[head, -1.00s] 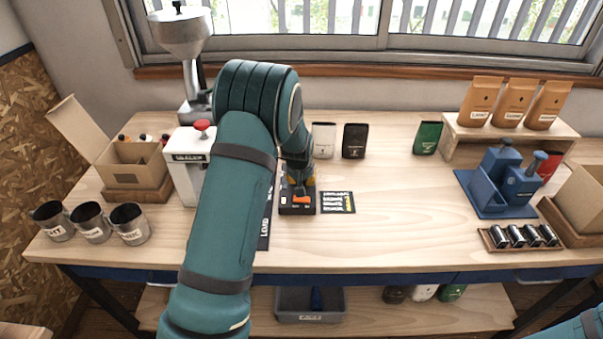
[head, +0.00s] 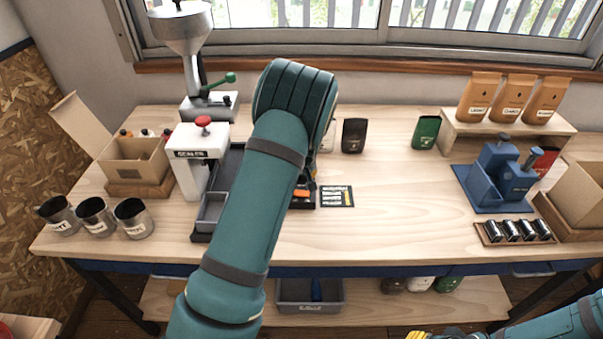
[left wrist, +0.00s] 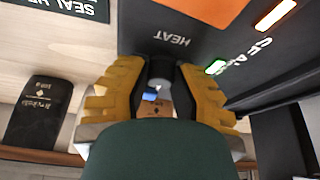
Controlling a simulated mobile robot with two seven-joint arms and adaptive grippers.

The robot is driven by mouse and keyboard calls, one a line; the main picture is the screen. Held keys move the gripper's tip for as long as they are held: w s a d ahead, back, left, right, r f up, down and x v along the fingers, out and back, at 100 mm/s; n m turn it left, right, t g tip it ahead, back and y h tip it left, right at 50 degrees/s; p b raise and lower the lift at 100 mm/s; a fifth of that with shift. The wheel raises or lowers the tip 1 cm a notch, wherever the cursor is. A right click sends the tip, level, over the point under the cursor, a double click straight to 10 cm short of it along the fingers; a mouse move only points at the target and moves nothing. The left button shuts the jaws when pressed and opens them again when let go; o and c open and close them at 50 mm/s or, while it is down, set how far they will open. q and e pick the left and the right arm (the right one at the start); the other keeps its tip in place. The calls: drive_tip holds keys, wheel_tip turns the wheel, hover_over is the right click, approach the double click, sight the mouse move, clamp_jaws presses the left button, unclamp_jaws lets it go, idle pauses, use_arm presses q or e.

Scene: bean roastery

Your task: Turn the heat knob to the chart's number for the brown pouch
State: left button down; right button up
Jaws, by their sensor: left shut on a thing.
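In the left wrist view my left gripper (left wrist: 158,84) has its yellow fingers closed around the small dark grey heat knob (left wrist: 161,68), beside the word HEAT on the black sealer control box (left wrist: 215,45). The knob's setting cannot be read. In the head view my arm hides the knob and most of the box; an orange switch (head: 301,193) shows. The dark chart card (head: 337,196) lies right of the box, its text too small to read. A very dark, brown-black pouch (head: 354,135) stands behind it. My right gripper (head: 420,335) is cut off at the bottom edge.
A white sealer (head: 196,165) with a red knob and a grinder (head: 187,45) stand left of my arm. A green pouch (head: 425,132) and a blue tool (head: 500,180) stand to the right. Tan pouches (head: 513,100) are on a riser. The table middle is clear.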

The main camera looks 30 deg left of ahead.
use_arm(q)
drive_tip(key=c, duration=0.8)
unclamp_jaws()
drive_tip(key=shift+f, duration=0.15)
drive_tip(key=shift+o, duration=0.2)
drive_tip(key=v, duration=1.2)
